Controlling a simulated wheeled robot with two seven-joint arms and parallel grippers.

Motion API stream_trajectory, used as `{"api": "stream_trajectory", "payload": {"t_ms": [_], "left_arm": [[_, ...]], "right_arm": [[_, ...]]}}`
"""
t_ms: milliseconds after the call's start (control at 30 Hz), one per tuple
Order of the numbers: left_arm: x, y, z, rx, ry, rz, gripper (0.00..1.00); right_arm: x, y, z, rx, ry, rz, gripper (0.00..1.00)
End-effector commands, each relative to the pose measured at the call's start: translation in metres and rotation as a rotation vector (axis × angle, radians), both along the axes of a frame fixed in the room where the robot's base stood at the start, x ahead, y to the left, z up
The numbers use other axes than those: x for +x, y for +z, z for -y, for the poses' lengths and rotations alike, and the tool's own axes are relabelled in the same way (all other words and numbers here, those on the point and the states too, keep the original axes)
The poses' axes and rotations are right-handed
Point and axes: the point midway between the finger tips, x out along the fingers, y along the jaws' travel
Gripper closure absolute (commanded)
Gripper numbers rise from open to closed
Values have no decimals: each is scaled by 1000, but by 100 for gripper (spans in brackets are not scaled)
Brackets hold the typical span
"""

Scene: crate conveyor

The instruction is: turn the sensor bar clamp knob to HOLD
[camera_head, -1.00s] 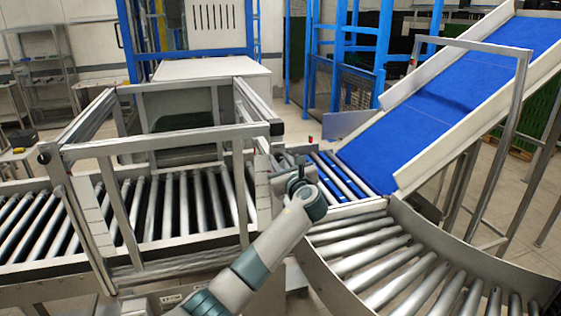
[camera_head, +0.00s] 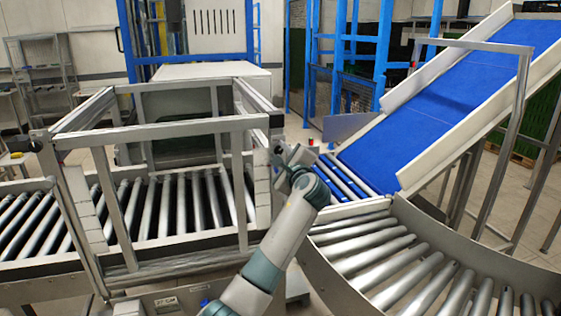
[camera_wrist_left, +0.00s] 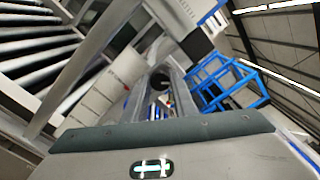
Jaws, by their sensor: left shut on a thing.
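The sensor bar is a grey metal frame (camera_head: 170,138) across the roller conveyor. A dark round clamp knob (camera_head: 277,121) shows at its right end in the head view. A dark round shape, which looks like the knob, also shows between my fingers in the left wrist view (camera_wrist_left: 158,80). My left gripper (camera_head: 279,143) is up against the frame's right end, just below the knob, and appears shut on it. The fingertips are small and partly hidden. The knob's pointer and HOLD mark cannot be read. My right gripper is in neither view.
A curved roller conveyor (camera_head: 400,262) lies to the right of my arm, and a blue inclined belt (camera_head: 440,105) rises behind it. The frame's upright posts stand close left of my gripper. A white-topped machine (camera_head: 205,72) stands behind the frame.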

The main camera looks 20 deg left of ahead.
Motion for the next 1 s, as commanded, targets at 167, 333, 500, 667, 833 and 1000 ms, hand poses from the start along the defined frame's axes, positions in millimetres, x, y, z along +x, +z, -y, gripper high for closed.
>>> {"api": "stream_trajectory", "payload": {"t_ms": [167,333,500,667,833,1000], "left_arm": [[0,-6,0,-140,1,93,98],[0,-6,0,-273,0,185,98],[0,-6,0,-402,1,271,98],[0,-5,0,-507,1,341,98],[0,-4,0,-585,2,395,98],[0,-3,0,-630,1,425,98]], "right_arm": [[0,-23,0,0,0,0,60],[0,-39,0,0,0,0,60],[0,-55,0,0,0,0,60],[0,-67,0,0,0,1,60],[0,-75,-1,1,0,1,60],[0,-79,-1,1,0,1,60]]}}
